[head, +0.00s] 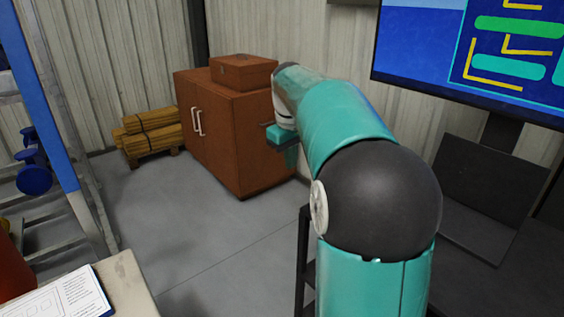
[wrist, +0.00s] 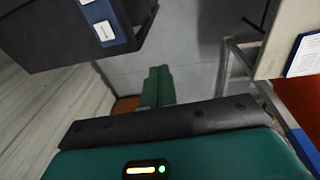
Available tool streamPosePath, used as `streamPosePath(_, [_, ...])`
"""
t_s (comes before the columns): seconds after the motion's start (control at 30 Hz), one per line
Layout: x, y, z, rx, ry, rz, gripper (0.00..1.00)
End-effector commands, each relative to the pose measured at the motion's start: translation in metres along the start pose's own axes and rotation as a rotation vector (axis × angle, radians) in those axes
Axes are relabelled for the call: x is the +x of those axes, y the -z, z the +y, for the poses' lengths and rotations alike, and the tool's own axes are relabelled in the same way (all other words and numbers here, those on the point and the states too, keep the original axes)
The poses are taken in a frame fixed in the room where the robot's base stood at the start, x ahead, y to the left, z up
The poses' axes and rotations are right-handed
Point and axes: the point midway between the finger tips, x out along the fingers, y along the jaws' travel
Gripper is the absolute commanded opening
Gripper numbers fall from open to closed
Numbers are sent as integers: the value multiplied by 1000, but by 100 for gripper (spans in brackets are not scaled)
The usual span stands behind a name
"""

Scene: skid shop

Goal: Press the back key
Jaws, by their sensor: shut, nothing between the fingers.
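Part of a second pale key (wrist: 86,2) is cut off by the top edge. Their markings are too small to read, so I cannot tell which is the back key. My gripper (wrist: 158,72) is shut and empty, its two teal fingers side by side. In the picture it lies below and right of the keys, apart from them. In the head view, part of my gripper (head: 284,136) shows in front of the cabinet; no keys are recognisable there.
A brown cabinet (head: 225,135) with a box (head: 243,71) on top stands at the back, beside stacked timber (head: 150,133). A large screen (head: 480,45) and a dark panel (head: 490,190) are at right. A blue-grey rack (head: 55,110) stands left. Floor between is clear.

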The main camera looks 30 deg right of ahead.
Motion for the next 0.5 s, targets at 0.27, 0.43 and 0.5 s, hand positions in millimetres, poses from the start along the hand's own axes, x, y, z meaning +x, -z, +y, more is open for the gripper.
streamPosePath(0.27, [-11,-7,-32,3,-14,27,0])
streamPosePath(0.43, [-12,-8,-35,5,-16,31,0])
streamPosePath(0.5, [-12,-8,-35,6,-16,31,0])
